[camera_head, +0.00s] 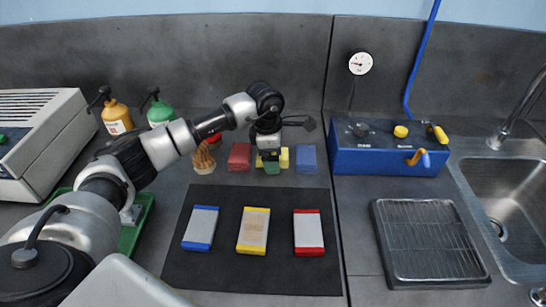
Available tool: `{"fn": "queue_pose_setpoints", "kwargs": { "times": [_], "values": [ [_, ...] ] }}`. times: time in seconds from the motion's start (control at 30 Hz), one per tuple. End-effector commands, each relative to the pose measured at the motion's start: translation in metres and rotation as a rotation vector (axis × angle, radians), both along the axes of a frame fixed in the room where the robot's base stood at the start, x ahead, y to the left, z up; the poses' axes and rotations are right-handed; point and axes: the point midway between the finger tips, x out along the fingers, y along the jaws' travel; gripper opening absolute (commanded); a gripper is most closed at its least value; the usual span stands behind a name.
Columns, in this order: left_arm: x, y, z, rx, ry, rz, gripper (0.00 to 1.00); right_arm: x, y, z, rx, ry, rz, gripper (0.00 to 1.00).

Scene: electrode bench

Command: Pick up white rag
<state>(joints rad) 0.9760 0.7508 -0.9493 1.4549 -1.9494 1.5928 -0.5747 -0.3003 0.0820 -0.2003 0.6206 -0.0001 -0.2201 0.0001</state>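I cannot make out a white rag for certain in the head view. My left arm reaches in from the left, and its gripper (268,158) points down at the back of the bench. It hangs over a small green block (272,168) and a yellow block (284,158). The fingertips are too small and dark to tell if they are open, or if they touch the green block. My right gripper is not in view.
A black mat (225,278) holds blue, yellow and red framed pads (308,233). Red (240,156) and blue (306,158) blocks flank the gripper. A blue box (380,160), a grated tray (430,240) and a sink (510,205) stand at right. Bottles (116,116) stand at back left.

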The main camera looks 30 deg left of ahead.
Motion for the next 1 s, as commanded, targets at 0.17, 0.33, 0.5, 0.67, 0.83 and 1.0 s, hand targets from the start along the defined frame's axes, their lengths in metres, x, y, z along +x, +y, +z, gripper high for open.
{"fn": "queue_pose_setpoints", "kwargs": {
  "times": [0.17,0.33,0.5,0.67,0.83,1.0],
  "values": [
    [0.000,0.000,0.000,0.000,0.000,0.000,0.63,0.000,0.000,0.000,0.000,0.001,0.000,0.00],
    [0.000,0.000,0.000,0.000,0.000,0.000,0.37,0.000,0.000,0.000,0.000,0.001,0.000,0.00],
    [0.000,0.000,0.000,0.000,0.000,0.000,0.30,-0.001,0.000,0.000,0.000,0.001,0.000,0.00],
    [0.000,0.000,0.003,-0.001,0.000,0.000,0.30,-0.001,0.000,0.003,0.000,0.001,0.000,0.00],
    [0.001,0.000,0.017,0.000,-0.004,-0.001,0.30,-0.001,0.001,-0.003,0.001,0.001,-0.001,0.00],
    [0.001,-0.009,0.046,-0.002,-0.004,-0.007,0.30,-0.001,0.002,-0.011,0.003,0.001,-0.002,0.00]
  ]
}}
